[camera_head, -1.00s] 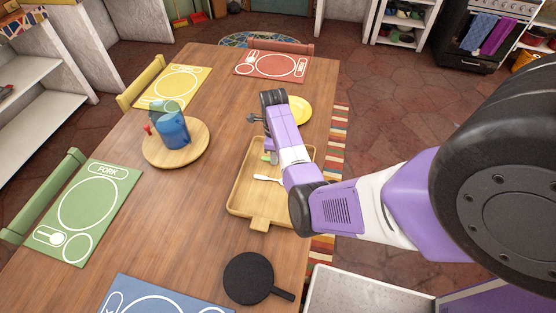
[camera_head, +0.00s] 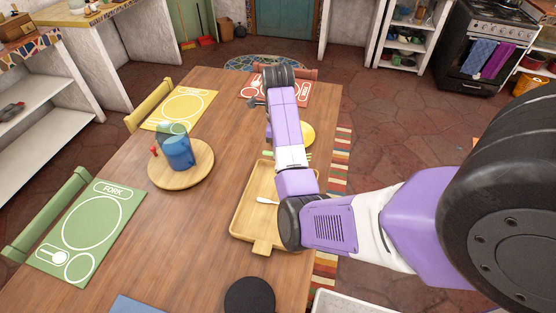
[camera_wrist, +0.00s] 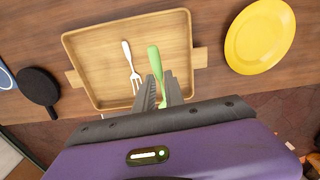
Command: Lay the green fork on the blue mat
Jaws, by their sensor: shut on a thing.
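The green fork (camera_wrist: 154,62) shows in the wrist view as a green handle rising from between the fingertips of my gripper (camera_wrist: 164,92). The blue mat (camera_head: 136,304) is cut off at the bottom edge of the head view, far from my gripper. A blue piece of it (camera_wrist: 5,78) shows at the wrist view's left edge.
The wooden tray (camera_head: 242,232) holds a white fork (camera_wrist: 131,66). A yellow plate (camera_wrist: 260,37) and a black round pan (camera_wrist: 38,86) flank it. A round board (camera_head: 205,178) bears a blue pitcher (camera_head: 177,152). Green (camera_head: 88,225), yellow (camera_head: 203,98) and red (camera_head: 297,101) mats lie on the table.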

